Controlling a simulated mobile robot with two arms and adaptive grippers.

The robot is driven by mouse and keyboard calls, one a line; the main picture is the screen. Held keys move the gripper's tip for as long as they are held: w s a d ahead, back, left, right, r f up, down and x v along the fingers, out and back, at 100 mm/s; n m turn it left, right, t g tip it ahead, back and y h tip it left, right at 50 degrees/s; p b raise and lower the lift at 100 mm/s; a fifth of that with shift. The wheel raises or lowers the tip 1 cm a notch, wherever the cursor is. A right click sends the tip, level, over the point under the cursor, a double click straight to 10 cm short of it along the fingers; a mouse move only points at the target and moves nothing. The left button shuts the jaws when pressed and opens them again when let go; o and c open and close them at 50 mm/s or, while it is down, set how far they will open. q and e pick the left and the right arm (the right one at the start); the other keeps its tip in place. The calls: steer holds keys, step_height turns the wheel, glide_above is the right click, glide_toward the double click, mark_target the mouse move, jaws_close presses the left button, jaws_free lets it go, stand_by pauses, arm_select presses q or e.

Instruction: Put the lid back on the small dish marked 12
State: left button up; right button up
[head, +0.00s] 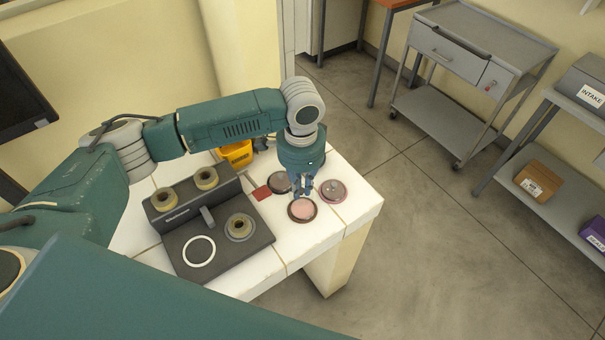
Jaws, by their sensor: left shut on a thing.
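My left gripper (303,191) points down over the white table, close behind a small round dish (303,211) with a pinkish face and a dark rim. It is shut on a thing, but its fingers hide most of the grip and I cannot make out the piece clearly. A second round pinkish dish (333,191) with a small raised middle stands just to the right. A dark round piece (278,183) shows to the left, partly behind the gripper. The number 12 is not readable on any of them. My right gripper is not in view.
A dark grey stand (190,255) with several tan rings and a white ring fills the table's left part. A red flat piece (262,193) and a yellow bin (238,154) are behind. The white table (345,222) ends just right of the dishes.

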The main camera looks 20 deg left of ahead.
mark_target(303, 189)
arm_select(q)
steer(key=shift+w+f+m, duration=0.3)
steer(key=shift+m, duration=0.1)
steer(key=shift+w+f, duration=0.15)
steer(key=shift+f, duration=0.15)
steer(key=shift+w+f+b, duration=0.25)
steer(key=shift+f+b, duration=0.7)
step_height(303, 189, down, 3)
steer(key=b, duration=0.3)
steer(key=shift+r, duration=0.2)
steer(key=shift+f, duration=0.2)
steer(key=shift+f+b, duration=0.3)
steer(key=shift+f, duration=0.5)
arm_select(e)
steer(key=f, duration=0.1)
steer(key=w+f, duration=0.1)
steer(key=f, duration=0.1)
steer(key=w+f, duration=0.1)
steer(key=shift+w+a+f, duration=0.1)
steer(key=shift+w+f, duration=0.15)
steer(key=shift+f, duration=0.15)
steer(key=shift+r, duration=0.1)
